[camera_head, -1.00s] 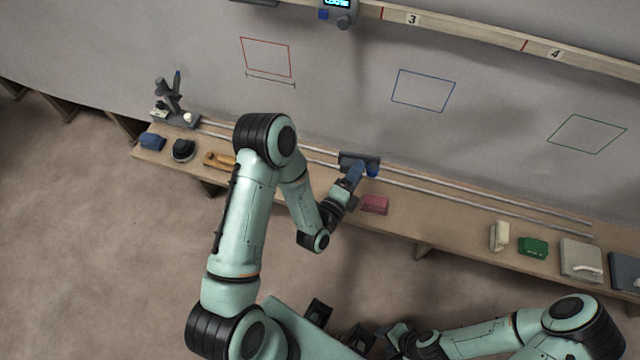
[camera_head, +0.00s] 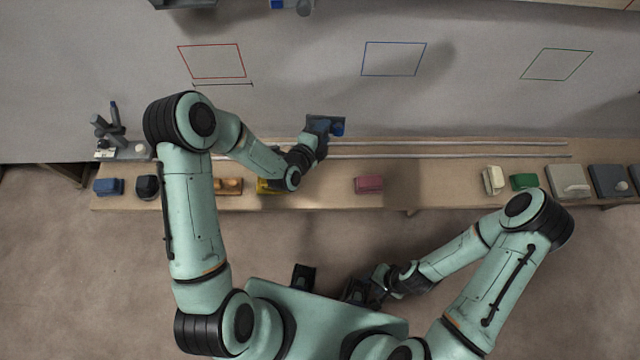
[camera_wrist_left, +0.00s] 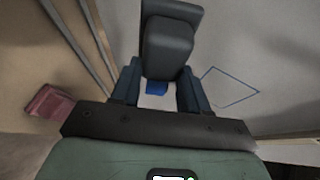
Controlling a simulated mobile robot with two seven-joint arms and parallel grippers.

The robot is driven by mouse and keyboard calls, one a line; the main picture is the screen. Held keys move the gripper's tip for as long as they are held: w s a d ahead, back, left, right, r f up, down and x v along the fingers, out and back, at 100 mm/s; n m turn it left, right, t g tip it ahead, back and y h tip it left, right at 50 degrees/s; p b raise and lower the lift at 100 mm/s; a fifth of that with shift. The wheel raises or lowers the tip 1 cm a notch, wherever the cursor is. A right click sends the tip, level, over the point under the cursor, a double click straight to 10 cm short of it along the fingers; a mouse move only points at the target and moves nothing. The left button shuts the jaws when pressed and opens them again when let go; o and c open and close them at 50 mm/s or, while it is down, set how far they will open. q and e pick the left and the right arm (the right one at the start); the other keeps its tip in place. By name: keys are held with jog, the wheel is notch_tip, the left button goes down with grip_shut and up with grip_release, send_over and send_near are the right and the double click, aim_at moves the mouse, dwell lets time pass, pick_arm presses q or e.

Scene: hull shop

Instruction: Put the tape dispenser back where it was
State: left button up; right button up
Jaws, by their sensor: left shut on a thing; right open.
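My left gripper (camera_head: 322,130) is shut on a dark grey thing with a blue part, which I take to be the tape dispenser (camera_head: 318,119). In the head view it is in front of the wall, over the back of the bench. In the left wrist view the dispenser's dark body (camera_wrist_left: 168,48) sits between the two blue fingers, with a blue piece under it. Its underside is hidden. My right gripper (camera_head: 362,291) is open and low in front of the bench, far from the dispenser.
The bench (camera_head: 425,190) carries a pink block (camera_head: 368,184), a yellow thing (camera_head: 268,187) partly behind my arm, a blue block (camera_head: 108,186) and a stand (camera_head: 115,135) at left. Several boxes stand at right. Two rails run along the back. A blue outline (camera_head: 394,59) marks the wall.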

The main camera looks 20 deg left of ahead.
pick_arm(q)
jog(key=d+g, duration=0.1)
jog(key=g, duration=0.1)
jog(key=d+g+h, duration=0.1)
jog(key=g, duration=0.1)
jog(key=d+g, duration=0.1)
jog(key=shift+g+b, duration=0.35)
jog(key=shift+g, duration=0.05)
jog(key=s+a+r+g+b, duration=0.1)
jog(key=s+r+g, duration=0.6)
jog(key=s+g, duration=0.1)
notch_tip(320, 180, down, 20)
jog(key=shift+s+r+b, duration=0.1)
jog(key=shift+b, duration=0.4)
pick_arm(e)
jog(key=f, duration=0.1)
jog(key=s+f, duration=0.1)
jog(key=f, duration=0.1)
jog(key=shift+s, duration=0.15)
jog(key=shift+f, duration=0.15)
pick_arm(q)
jog(key=o, duration=1.1)
jog(key=shift+a, duration=0.1)
